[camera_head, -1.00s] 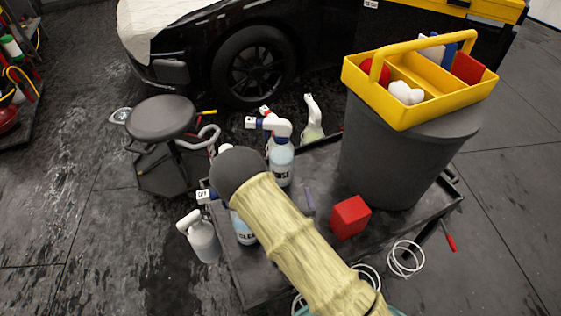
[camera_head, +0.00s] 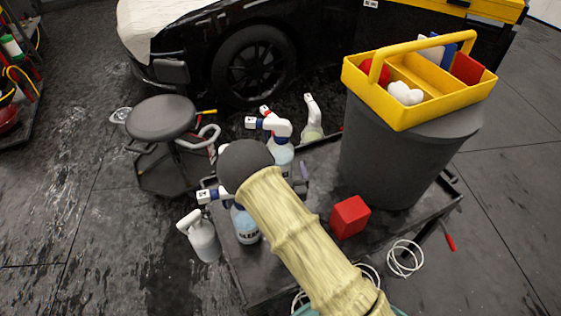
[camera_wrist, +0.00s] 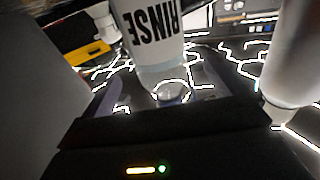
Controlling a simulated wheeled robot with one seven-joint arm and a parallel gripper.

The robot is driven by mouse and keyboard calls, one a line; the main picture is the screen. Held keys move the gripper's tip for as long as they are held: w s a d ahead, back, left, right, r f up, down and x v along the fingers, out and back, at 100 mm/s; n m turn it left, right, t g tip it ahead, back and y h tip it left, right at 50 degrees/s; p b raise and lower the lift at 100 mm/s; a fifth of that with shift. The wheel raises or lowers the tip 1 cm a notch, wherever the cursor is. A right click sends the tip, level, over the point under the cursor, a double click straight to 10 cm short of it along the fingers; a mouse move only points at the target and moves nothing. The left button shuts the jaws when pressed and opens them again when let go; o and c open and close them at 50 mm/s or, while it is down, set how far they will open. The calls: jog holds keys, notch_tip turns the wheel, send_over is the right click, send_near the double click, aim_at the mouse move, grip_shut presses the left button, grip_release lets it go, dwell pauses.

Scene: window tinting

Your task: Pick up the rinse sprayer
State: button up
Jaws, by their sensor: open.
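The rinse sprayer (camera_wrist: 155,40) fills the upper middle of the wrist view, its clear bottle marked RINSE upside down in the picture. In the head view, my dark wrist and tan-sleeved arm hide most of the gripper; one slim purplish finger (camera_head: 303,172) shows. A white-headed spray bottle (camera_head: 283,153) stands just beside it, partly covered by my wrist; its label is not readable there.
Another spray bottle (camera_head: 244,225) stands left of my arm, and a greenish one (camera_head: 312,120) behind. A grey pump sprayer (camera_head: 203,240) is at the cart's left edge. A red block (camera_head: 350,216) and a grey bin (camera_head: 395,155) with a yellow caddy (camera_head: 440,95) are right.

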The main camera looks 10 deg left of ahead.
aim_at(283, 164)
jog(key=x, duration=0.5)
dwell(0.4)
jog(key=c, duration=1.4)
